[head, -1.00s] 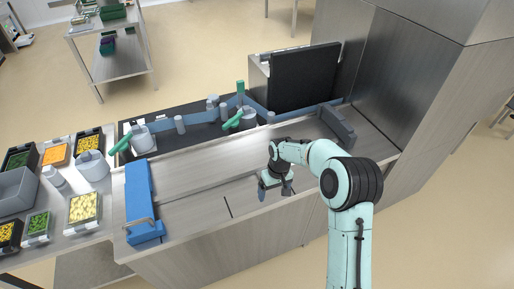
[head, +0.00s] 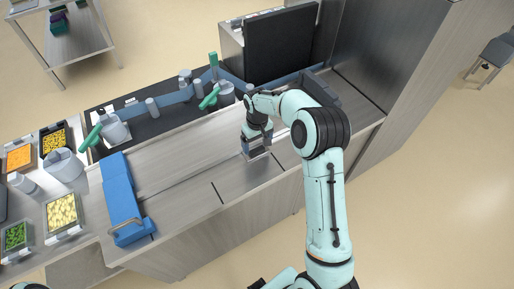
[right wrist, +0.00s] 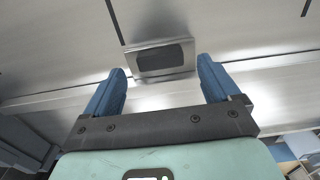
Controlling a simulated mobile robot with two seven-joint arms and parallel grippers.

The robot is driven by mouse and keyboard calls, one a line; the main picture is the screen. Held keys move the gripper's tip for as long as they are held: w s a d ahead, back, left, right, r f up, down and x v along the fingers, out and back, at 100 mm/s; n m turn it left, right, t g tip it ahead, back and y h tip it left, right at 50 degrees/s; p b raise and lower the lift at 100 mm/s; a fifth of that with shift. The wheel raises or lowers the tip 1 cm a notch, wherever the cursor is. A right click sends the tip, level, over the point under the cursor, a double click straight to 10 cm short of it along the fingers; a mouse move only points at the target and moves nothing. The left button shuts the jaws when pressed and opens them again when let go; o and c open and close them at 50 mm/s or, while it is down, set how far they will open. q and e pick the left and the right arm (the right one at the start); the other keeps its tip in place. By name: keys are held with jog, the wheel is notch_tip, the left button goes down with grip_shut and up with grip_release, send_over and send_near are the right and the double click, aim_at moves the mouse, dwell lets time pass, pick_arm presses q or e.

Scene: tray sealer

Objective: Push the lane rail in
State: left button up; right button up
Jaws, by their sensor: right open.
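A long, pale lane rail (head: 190,172) appears to run lengthwise along the grey counter, right of the blue block. A small metal plate with a dark pad (right wrist: 160,59) stands out by the counter surface in the right wrist view; I cannot tell whether it is part of the rail. My right gripper (head: 256,147) is over the counter's middle, pointing down. In the right wrist view its two blue fingers (right wrist: 161,75) are spread wide and empty, with the plate beyond and between their tips. Contact cannot be made out. My left gripper is not in view.
A blue block (head: 120,190) with a metal handle lies at the counter's left end. Behind are a dark conveyor strip (head: 135,133), a blue guide rail (head: 178,97) with green handles, and a black panel (head: 280,45). Food trays (head: 62,213) stand at left. The front counter is clear.

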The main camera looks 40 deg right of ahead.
aim_at(257, 149)
jog(key=shift+f, duration=1.7)
